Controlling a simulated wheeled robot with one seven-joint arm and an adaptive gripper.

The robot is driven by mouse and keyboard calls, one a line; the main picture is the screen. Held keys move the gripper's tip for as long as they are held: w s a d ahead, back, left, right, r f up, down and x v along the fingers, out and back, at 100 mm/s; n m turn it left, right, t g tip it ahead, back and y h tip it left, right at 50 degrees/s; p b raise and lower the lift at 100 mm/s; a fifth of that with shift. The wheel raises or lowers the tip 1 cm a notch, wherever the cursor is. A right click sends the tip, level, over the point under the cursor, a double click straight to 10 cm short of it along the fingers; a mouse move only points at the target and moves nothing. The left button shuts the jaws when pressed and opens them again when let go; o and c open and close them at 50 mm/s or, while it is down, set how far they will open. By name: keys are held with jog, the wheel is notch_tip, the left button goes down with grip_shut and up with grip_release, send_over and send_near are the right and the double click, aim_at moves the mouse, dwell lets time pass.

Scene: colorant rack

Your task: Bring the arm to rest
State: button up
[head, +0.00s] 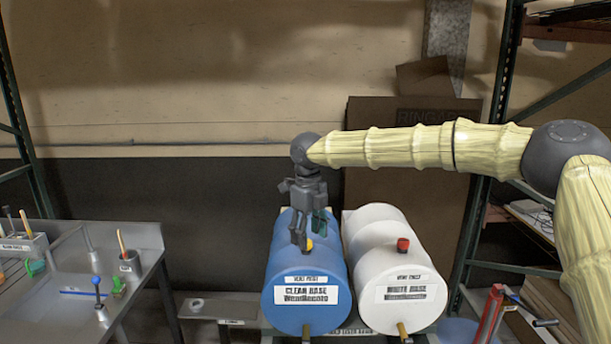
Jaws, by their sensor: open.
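My arm reaches in from the right in the head view, with pale yellow sleeves and dark grey joints. My gripper (309,233) hangs from its left end, pointing down over the blue drum (307,271). Its fingers are apart, with a yellow cap (308,245) on the drum showing near and between them. I see nothing held. Whether the fingertips touch the drum or the cap I cannot tell. The blue drum lies on its side and carries a "Clear Base" label.
A white drum (376,226) with a red cap (403,245) lies close on the right. A metal table (150,240) with tools and a cup (130,264) stands at left. Green rack posts (490,150) rise at right, near my arm. Cardboard boxes (400,190) stand behind.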

jog(key=s+d+f+n+t+h, duration=0.1)
jog(key=s+d+f+n+t, duration=0.2)
jog(key=f, duration=0.8)
jog(key=s+d+f+n+h, duration=0.2)
jog(key=s+d+f+n, duration=0.15)
jog(key=f, duration=0.85)
jog(key=s+d+f+n+t+h, duration=0.1)
jog(key=s+d+f+n+t, duration=0.2)
jog(key=f, duration=0.8)
jog(key=s+d+f+n+g+y, duration=0.1)
jog(key=s+d+f+n, duration=0.1)
jog(key=s+f+n, duration=0.5)
jog(key=s+d+f+n+y, duration=0.1)
jog(key=s+d+f+n, duration=0.2)
jog(key=s+f, duration=0.5)
jog(key=s+d+n+g+y, duration=0.1)
jog(key=s+d+n+g, duration=0.25)
jog(key=s, duration=1.05)
jog(key=s+d+n+g+y, duration=0.1)
jog(key=s+d+n+g, duration=0.2)
jog(key=s, duration=1.1)
notch_tip(320, 180, down, 12)
jog(key=w+t+b, duration=0.1)
jog(key=b, duration=1.1)
jog(key=shift+d+b, duration=0.3)
jog(key=shift+d, duration=0.05)
